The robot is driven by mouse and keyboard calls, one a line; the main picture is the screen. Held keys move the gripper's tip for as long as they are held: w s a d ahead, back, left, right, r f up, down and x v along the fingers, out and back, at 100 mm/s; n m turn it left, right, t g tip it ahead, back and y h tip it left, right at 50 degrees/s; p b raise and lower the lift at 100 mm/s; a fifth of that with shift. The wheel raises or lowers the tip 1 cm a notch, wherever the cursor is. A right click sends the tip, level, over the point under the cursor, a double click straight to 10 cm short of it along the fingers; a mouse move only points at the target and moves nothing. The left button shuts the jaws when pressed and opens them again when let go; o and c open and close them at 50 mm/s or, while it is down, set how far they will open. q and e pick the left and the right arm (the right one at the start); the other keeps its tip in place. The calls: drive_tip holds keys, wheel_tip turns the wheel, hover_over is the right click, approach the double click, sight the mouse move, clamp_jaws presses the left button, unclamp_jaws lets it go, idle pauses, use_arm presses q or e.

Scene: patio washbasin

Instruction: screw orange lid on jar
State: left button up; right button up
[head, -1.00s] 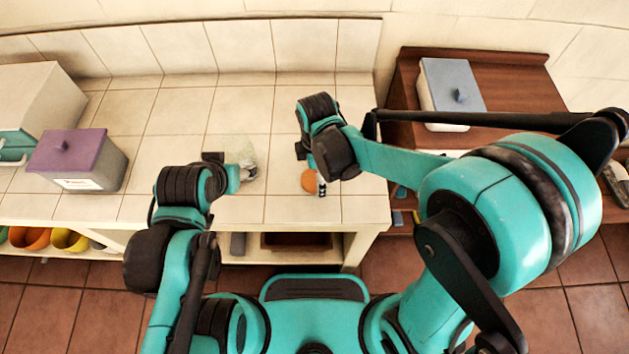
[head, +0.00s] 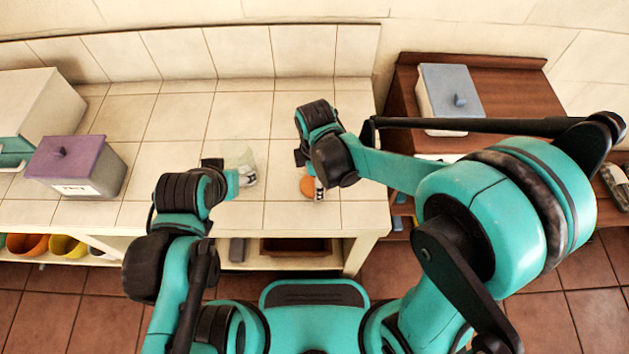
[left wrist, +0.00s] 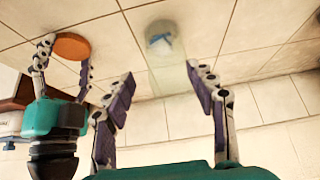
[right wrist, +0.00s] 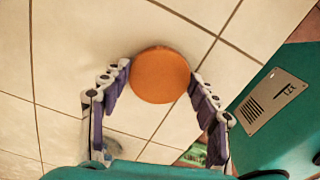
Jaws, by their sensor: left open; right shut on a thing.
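The orange lid (head: 307,187) is a flat round disc at the front right of the tiled counter. My right gripper (right wrist: 159,75) is shut on its edges, with one finger on each side. Whether the lid touches the tiles I cannot tell. The clear glass jar (head: 239,155) stands upright to the left of the lid, its contents pale and bluish in the left wrist view (left wrist: 163,48). My left gripper (left wrist: 160,80) is open, its fingers spread to either side of the jar's line and apart from it.
A grey box with a purple lid (head: 66,160) and a larger white box (head: 35,95) stand on the left counter. A blue-lidded container (head: 450,92) stands on the brown cabinet (head: 515,85) at right. Counter behind the jar is clear.

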wheel_tip(320, 180, up, 5)
drive_tip(key=shift+f+p, duration=0.2)
drive_tip(key=shift+p, duration=0.95)
use_arm(q)
wheel_tip(320, 180, up, 6)
drive_tip(key=p, duration=0.4)
drive_tip(key=shift+r, duration=0.25)
use_arm(e)
drive_tip(key=s+d+r, duration=0.6)
drive_tip(key=s, duration=0.3)
drive_tip(key=shift+s+d+r, duration=0.15)
drive_tip(key=shift+s+d, duration=0.1)
drive_tip(key=shift+s, duration=0.15)
drive_tip(key=shift+w, duration=0.1)
